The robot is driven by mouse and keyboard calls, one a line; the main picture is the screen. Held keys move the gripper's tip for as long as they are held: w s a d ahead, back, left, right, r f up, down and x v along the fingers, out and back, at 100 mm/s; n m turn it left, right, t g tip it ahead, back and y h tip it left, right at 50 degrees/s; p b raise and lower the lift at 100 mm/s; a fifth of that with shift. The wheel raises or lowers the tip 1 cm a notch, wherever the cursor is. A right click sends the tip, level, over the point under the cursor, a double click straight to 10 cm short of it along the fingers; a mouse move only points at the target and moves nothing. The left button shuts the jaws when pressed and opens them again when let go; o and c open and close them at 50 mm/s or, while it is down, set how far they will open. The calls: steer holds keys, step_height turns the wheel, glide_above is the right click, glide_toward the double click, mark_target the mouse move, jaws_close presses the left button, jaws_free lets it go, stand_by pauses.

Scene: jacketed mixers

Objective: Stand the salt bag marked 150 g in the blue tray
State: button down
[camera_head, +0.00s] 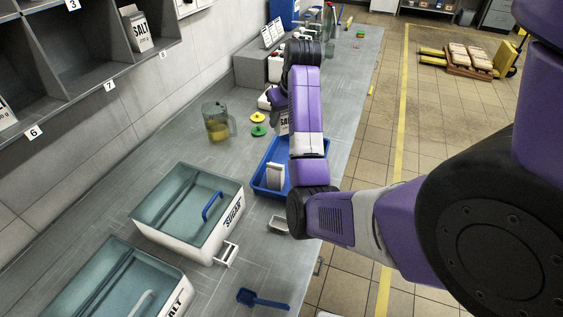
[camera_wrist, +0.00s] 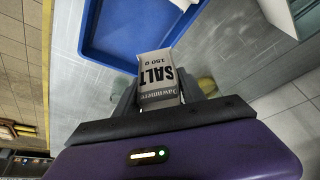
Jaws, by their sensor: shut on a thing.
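The salt bag (camera_wrist: 157,75), pale with a grey lower band and printed "SALT 150 g", is between the fingers of my gripper (camera_wrist: 160,88), which is shut on it. Part of the bag shows beside my arm in the head view (camera_head: 283,123). The blue tray (camera_head: 262,186) lies on the bench, partly behind my arm. Its rim also shows in the wrist view (camera_wrist: 96,54), where the bag overlaps its edge. I cannot tell the bag's height above it. A white upright packet (camera_head: 274,175) stands in the tray; its label is hidden.
A jug with yellow liquid (camera_head: 217,124) and yellow and green discs (camera_head: 258,124) stand left of the held bag. The sugar bin (camera_head: 195,238) is nearer, left of the tray. A small grey scoop or dish (camera_head: 279,223) and a blue scoop (camera_head: 262,299) lie on the bench.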

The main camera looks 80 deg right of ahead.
step_height(320, 180, down, 17)
steer(key=shift+f+p, duration=0.1)
steer(key=shift+p, duration=0.7)
steer(key=shift+f, duration=0.1)
steer(key=c, duration=0.7)
jaws_free()
steer(key=v, duration=1.2)
steer(key=shift+w+r, duration=0.1)
steer(key=shift+r, duration=0.15)
